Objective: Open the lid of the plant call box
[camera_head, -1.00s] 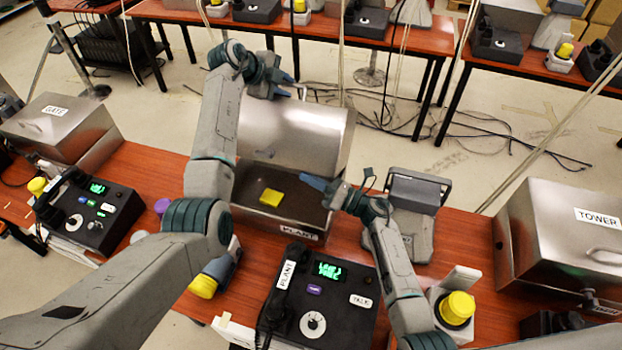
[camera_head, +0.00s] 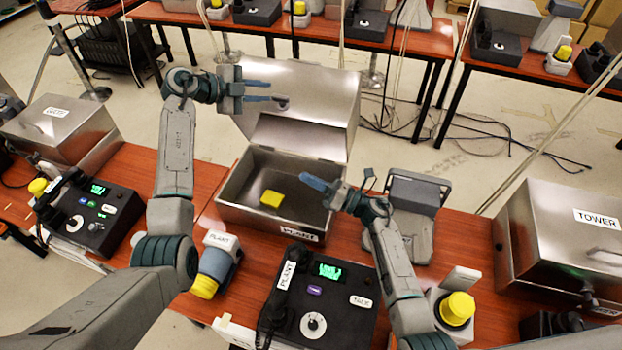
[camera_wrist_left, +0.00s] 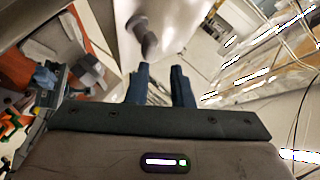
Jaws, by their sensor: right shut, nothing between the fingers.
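The plant call box (camera_head: 232,207) is a steel box on the red-brown table, its front labelled PLANT. Its lid (camera_head: 318,88) stands raised and tilted back, so the inside shows, with a yellow block (camera_head: 272,198) on the floor. My left gripper (camera_head: 270,91) is open and empty, its two fingers apart beside the lid's handle (camera_head: 283,103). In the left wrist view the open fingers (camera_wrist_left: 160,80) have the grey handle (camera_wrist_left: 146,38) just ahead of them, not between them. My right gripper (camera_head: 307,180) is shut and empty near the box's right side.
A black PLANT phone (camera_head: 335,300) and a yellow-capped device (camera_head: 207,282) stand in front of the box. A grey stand (camera_head: 415,205) is to its right. The GATE box (camera_head: 55,122) and TOWER box (camera_head: 560,225) flank it.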

